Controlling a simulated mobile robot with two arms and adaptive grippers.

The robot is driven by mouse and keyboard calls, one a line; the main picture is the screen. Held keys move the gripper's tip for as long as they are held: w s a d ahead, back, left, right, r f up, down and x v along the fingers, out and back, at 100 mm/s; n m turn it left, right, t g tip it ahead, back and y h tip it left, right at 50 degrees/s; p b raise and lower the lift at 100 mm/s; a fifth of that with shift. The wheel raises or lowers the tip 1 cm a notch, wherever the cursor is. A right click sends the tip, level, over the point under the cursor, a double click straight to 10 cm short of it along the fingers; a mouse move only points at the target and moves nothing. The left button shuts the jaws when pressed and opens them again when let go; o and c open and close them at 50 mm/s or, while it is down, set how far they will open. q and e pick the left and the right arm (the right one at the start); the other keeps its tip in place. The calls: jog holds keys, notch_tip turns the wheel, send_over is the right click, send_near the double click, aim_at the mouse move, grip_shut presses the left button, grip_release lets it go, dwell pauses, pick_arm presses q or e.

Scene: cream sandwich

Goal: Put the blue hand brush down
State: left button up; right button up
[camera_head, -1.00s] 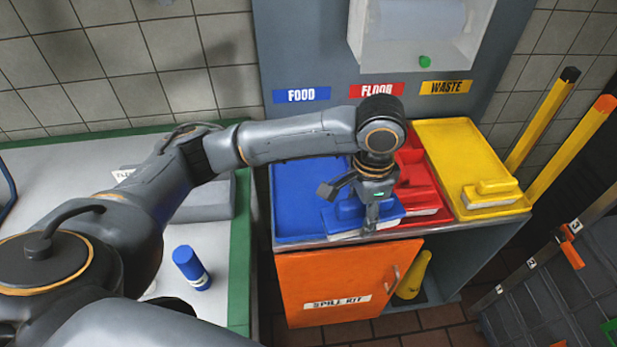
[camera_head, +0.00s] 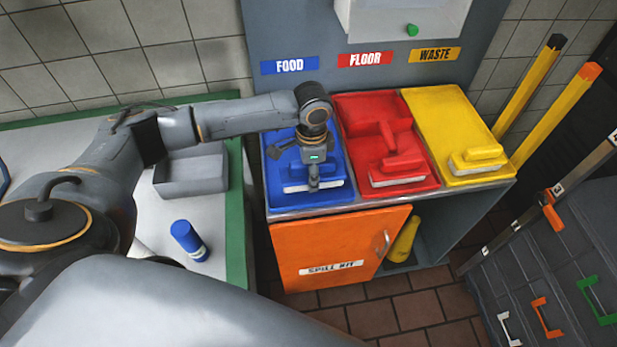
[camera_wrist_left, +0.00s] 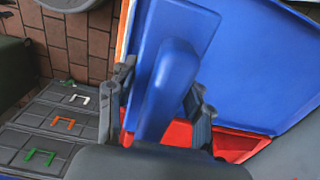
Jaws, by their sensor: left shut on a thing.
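The blue hand brush (camera_head: 296,181) is over the front part of the blue tray (camera_head: 337,152) below the FOOD label. My left gripper (camera_head: 313,180) points down and is shut on the brush's handle. In the left wrist view the handle of the brush (camera_wrist_left: 168,85) lies between the two fingers (camera_wrist_left: 160,108), with the blue tray (camera_wrist_left: 265,75) behind. Whether the brush touches the tray is hard to tell. My right gripper is not in view.
A red tray (camera_head: 350,108) with a red brush (camera_head: 398,170) adjoins on the right, then a yellow tray (camera_head: 440,110) with a yellow brush (camera_head: 478,160). An orange spill kit door (camera_head: 335,245) is below.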

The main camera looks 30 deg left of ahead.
pick_arm(q)
jog(key=f, duration=0.1)
jog(key=f+p, duration=0.1)
jog(key=f, duration=0.1)
jog(key=shift+w+a, duration=0.1)
jog(key=shift+a, duration=0.3)
jog(key=shift+f, duration=0.5)
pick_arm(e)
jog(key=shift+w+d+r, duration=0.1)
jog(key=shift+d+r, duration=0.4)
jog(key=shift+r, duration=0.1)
pick_arm(q)
jog(key=shift+f, duration=0.1)
jog(key=o, duration=1.1)
notch_tip(320, 180, up, 12)
jog(key=shift+r+b, duration=0.15)
jog(key=shift+b, duration=0.8)
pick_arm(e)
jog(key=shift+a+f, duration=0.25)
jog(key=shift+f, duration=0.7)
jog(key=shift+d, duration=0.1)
